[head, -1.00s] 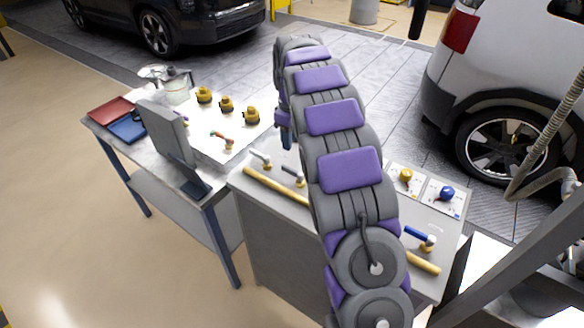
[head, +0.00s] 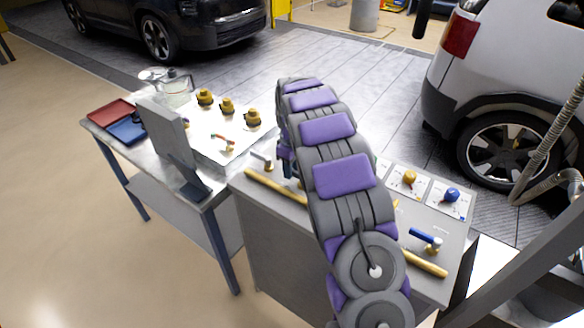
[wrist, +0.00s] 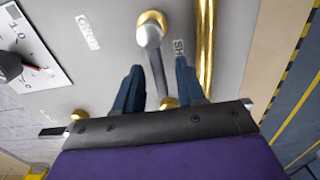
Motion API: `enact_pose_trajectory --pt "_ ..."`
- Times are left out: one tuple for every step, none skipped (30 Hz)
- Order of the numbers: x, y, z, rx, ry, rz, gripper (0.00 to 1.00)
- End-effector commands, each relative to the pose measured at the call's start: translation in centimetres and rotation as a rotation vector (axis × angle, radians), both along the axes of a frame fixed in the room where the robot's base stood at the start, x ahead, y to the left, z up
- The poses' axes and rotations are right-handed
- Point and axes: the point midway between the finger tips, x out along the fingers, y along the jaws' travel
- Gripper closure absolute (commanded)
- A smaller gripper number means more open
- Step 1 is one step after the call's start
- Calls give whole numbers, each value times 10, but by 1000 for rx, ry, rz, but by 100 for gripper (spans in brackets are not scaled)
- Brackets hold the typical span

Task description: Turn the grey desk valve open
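In the wrist view, a lever valve with a grey handle (wrist: 157,68) and a round grey hub stands on a grey desk panel (wrist: 110,60). A label reading OPEN is left of it and one starting SH is right. The handle runs from the hub down between the two blue fingers of my gripper (wrist: 159,85). The fingers are apart, one on each side, with gaps to the handle.
A brass rail (wrist: 205,45) runs close right of the valve.

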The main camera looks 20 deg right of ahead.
Motion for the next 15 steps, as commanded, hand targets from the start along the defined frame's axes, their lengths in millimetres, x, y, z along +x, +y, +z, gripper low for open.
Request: enact_pose_trajectory --pt "0 0 0 0 0 -1 61" --pt "0 -1 0 0 0 -1 63" --pt "0 -1 0 0 0 -1 66" --pt "0 -1 0 1 1 -1 69" --pt "0 -1 0 1 1 -1 72" --pt "0 -1 0 1 1 -1 76" --pt "0 -1 0 1 1 -1 79" --pt "0 -1 0 1 1 -1 82" --pt "0 -1 0 0 0 -1 86" --pt "0 -1 0 1 1 -1 88" --pt "0 -1 0 1 1 -1 91" --pt "0 -1 0 1 1 -1 95" --pt "0 -1 0 0 0 -1 98" --pt "0 -1 0 0 0 -1 100" --pt "0 -1 0 0 0 -1 100"
